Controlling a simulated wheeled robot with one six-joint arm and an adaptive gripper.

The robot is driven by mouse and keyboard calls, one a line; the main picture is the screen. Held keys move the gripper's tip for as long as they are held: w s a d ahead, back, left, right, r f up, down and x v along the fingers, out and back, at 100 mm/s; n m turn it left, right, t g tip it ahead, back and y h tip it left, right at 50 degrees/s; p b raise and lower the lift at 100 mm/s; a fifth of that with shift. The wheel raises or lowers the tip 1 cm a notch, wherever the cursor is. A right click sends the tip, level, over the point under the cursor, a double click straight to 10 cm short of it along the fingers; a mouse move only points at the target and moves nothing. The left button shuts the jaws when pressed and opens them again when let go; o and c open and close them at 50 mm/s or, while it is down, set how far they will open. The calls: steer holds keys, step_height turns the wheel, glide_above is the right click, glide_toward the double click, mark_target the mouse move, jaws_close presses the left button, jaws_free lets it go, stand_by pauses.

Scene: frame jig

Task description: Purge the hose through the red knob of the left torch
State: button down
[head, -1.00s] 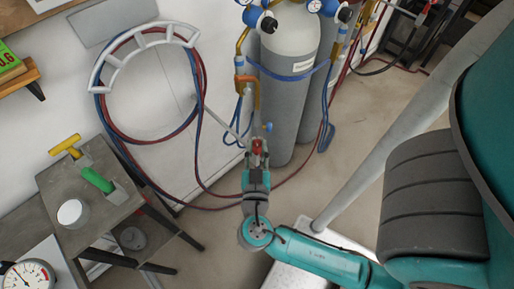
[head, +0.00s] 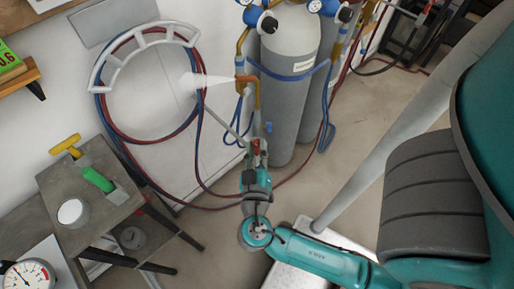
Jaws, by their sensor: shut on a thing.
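My gripper (head: 256,160) is at the lower end of the torch, below the orange bracket, and is shut on its red knob (head: 256,146). The fingers partly hide the knob. A blue knob (head: 268,127) shows just above and to the right. A thin grey tube (head: 222,122) of the torch slants up and left from the knobs. The exact outlet is too small to tell.
Red and blue hoses hang coiled on a grey rack (head: 140,45) and loop down to the floor. Grey gas cylinders (head: 290,85) stand close behind my gripper. A small dark table (head: 90,190) with a white cup and a green-handled tool stands left. A gauge (head: 27,276) is at lower left.

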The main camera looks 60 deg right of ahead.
steer(key=n, duration=0.4)
steer(key=shift+n, duration=0.3)
steer(key=shift+f+n, duration=0.1)
steer(key=shift+n, duration=1.8)
steer(key=c, duration=0.9)
jaws_free()
steer(key=shift+a, duration=0.15)
steer(key=shift+v, duration=5.85)
